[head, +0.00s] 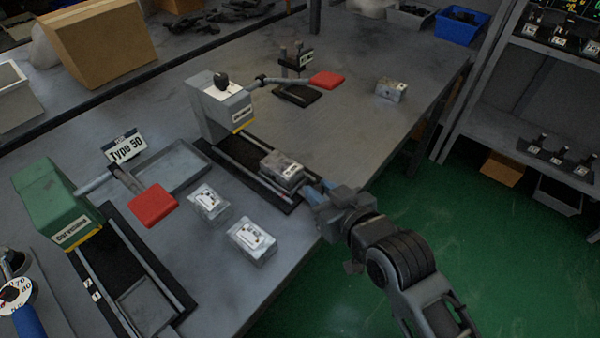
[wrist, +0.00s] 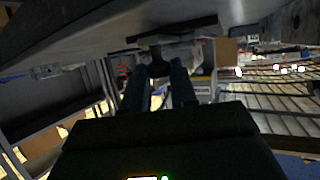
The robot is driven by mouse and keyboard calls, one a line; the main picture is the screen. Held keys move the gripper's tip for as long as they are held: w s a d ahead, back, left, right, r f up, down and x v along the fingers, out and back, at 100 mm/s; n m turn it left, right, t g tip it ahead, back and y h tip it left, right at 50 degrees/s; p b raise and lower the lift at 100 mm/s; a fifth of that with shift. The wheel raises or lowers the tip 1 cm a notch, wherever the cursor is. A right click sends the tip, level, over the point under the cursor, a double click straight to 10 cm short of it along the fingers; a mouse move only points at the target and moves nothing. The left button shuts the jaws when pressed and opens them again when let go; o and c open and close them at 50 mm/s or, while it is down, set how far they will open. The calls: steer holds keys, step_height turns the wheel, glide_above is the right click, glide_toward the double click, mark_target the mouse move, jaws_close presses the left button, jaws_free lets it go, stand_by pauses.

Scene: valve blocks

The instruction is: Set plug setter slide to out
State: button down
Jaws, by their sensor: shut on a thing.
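A grey machine (head: 218,104) with a black knob on top stands mid-bench. Two rails (head: 240,172) run from it toward the bench's front edge. A grey slide carriage with a metal block on it (head: 282,170) sits on the rails, toward their front end and apart from the machine body. My gripper (head: 316,190) is at the front of this slide, by the bench edge. In the wrist view its two fingers (wrist: 160,88) are on either side of a dark knob (wrist: 158,62). The grip itself is partly hidden in the head view.
A green machine (head: 52,205) with its own rails and a red-handled lever (head: 153,205) stands at the left. Loose metal blocks (head: 209,203) (head: 251,241) lie between the machines. Another red lever (head: 327,79) is behind. A shelf rack (head: 520,100) stands right, across green floor.

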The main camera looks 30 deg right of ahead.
steer(key=shift+s+d+f, duration=0.1)
steer(key=shift+s+d, duration=0.2)
steer(key=shift+s, duration=0.5)
steer(key=c, duration=0.9)
jaws_free()
steer(key=shift+c, duration=0.2)
steer(key=shift+s, duration=0.15)
steer(key=v, duration=0.7)
steer(key=shift+s, duration=0.3)
steer(key=s+a+r, duration=0.1)
steer(key=s+r, duration=0.1)
steer(key=s, duration=0.8)
steer(key=s+a+r+n+t+y, duration=0.1)
steer(key=s+r, duration=0.2)
steer(key=s, duration=0.8)
steer(key=shift+a, duration=0.3)
